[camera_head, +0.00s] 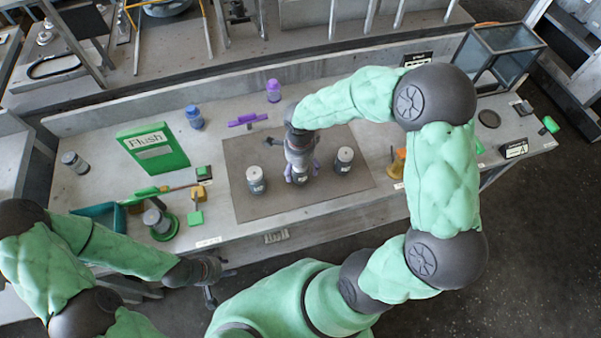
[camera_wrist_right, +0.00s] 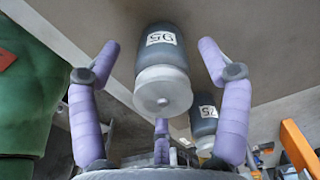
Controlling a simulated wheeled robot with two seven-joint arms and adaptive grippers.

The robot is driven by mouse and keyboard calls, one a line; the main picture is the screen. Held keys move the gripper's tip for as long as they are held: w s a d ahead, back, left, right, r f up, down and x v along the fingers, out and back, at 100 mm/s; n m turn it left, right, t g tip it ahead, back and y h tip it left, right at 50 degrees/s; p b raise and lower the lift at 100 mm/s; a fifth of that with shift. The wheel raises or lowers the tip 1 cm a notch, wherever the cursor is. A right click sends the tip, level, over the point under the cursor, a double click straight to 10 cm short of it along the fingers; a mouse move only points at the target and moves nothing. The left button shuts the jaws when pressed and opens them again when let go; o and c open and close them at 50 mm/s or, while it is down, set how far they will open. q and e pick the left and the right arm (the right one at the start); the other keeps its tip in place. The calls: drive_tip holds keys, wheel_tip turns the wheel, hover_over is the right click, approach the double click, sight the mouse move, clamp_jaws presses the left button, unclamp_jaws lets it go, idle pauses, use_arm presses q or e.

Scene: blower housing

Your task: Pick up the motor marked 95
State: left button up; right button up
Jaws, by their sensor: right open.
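In the right wrist view, a dark grey motor (camera_wrist_right: 164,52) with a pale end cap and a label reading 95 upside down lies between my right gripper's purple fingers (camera_wrist_right: 158,60). The fingers are spread on either side, with gaps to the motor. In the head view, my right gripper (camera_head: 300,172) points down over the middle of the brown mat and hides what is beneath it. One motor (camera_head: 256,181) stands to its left and another (camera_head: 344,160) to its right; their labels are too small to read. My left gripper (camera_head: 212,281) is open and empty in front of the table.
The brown mat (camera_head: 237,152) lies on the grey table. A green Flush box (camera_head: 170,158), a blue-capped bottle (camera_head: 194,117) and a purple bottle (camera_head: 273,91) stand behind. A second labelled motor (camera_wrist_right: 204,122) is close to my right fingers. A glass case (camera_head: 495,55) stands at the far right.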

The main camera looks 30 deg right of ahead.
sight(300, 173)
wheel_tip(300, 173, down, 4)
drive_tip(key=shift+w+d+f+b, duration=0.1)
drive_tip(key=shift+b, duration=0.45)
drive_tip(key=c, duration=1.6)
drive_tip(key=shift+o, duration=0.2)
